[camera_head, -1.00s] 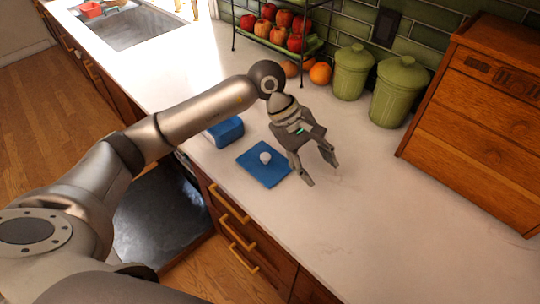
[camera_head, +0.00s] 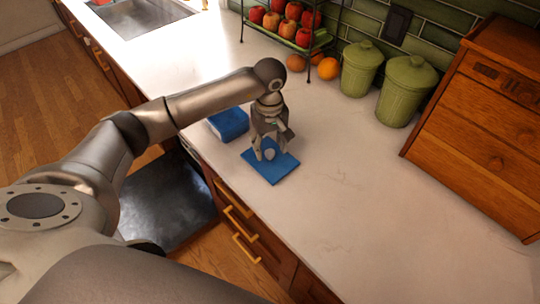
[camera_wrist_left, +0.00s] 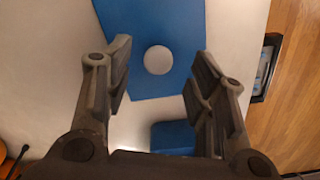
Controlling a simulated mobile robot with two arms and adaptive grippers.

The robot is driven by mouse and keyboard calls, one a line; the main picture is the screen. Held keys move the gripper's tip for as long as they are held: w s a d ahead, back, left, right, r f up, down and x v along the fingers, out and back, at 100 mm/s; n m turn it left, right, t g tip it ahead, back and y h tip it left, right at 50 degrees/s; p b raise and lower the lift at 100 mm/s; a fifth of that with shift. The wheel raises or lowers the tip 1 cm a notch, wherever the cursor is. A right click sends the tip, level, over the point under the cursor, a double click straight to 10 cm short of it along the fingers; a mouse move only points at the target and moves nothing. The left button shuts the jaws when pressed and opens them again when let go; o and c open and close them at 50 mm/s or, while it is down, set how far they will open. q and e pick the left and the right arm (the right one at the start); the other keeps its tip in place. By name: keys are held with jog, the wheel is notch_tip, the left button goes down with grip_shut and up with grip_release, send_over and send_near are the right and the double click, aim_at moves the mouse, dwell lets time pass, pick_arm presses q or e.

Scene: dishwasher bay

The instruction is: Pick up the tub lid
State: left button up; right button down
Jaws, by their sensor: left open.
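The tub lid (camera_head: 269,168) is a flat blue square with a pale round knob at its middle, lying on the counter near the front edge. In the left wrist view the lid (camera_wrist_left: 165,25) lies ahead of the fingers with its knob between their lines. My left gripper (camera_head: 267,156) is open and points down over the lid, its fingers on either side of the knob. In the left wrist view the gripper (camera_wrist_left: 158,75) is empty. I cannot tell whether the fingertips touch the lid. My right gripper is not in view.
A blue tub (camera_head: 229,124) stands just left of the lid. Green canisters (camera_head: 404,91), a wooden cabinet (camera_head: 485,125), oranges (camera_head: 328,68) and a rack of apples (camera_head: 290,24) stand along the back. The counter (camera_head: 350,170) to the right is clear.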

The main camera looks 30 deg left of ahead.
aim_at(270, 152)
pick_arm(q)
jog(key=shift+w+f+p, duration=0.1)
jog(key=shift+f+p, duration=0.55)
jog(key=shift+f, duration=1.15)
grip_shut()
